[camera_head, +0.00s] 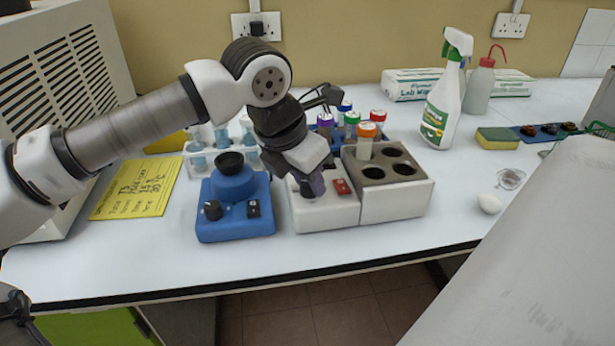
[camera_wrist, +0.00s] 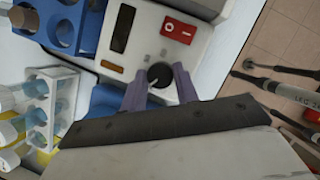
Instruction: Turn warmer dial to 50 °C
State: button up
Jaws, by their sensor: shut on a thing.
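The warmer is a pale block with round wells (camera_head: 413,200) and a control panel at its left (camera_head: 323,219). In the wrist view its panel (camera_wrist: 197,42) carries a black dial (camera_wrist: 160,74) with a light pointer line, and a red rocker switch (camera_wrist: 179,29). My gripper (camera_head: 312,190) reaches down onto the panel. In the wrist view the purple fingers of my gripper (camera_wrist: 161,80) are shut on the dial, one on each side. In the head view the fingers hide the dial. I cannot read any temperature marks.
A blue mixer with a black cup (camera_head: 235,208) stands just left of the warmer. An orange-capped tube (camera_head: 365,145) sits in one well. Behind are a blue tube rack (camera_wrist: 65,22) and a pale vial rack (camera_head: 197,160). A spray bottle (camera_head: 440,105) stands at right. The front bench strip is clear.

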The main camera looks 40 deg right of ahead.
jog(key=m+g, duration=0.2)
jog(key=m, duration=0.2)
jog(key=shift+w+m, duration=0.1)
jog(key=shift+m, duration=0.2)
jog(key=m, duration=0.2)
jog(key=m+g+y+p, duration=0.1)
jog(key=m, duration=0.1)
jog(key=shift+w+d+m, duration=0.1)
jog(key=shift+d+m, duration=0.05)
jog(key=shift+m, duration=0.15)
jog(key=m+y, duration=0.1)
jog(key=m, duration=0.1)
jog(key=m+g+p, duration=0.1)
jog(key=m, duration=0.1)
jog(key=shift+d+m+y, duration=0.1)
jog(key=shift+m+y, duration=0.2)
jog(key=shift+y, duration=0.1)
jog(key=shift+w+m+g+y+p, duration=0.1)
jog(key=shift+m+g+y+p, duration=0.4)
jog(key=shift+m, duration=1.3)
jog(key=shift+y, duration=0.3)
jog(key=o, duration=1)
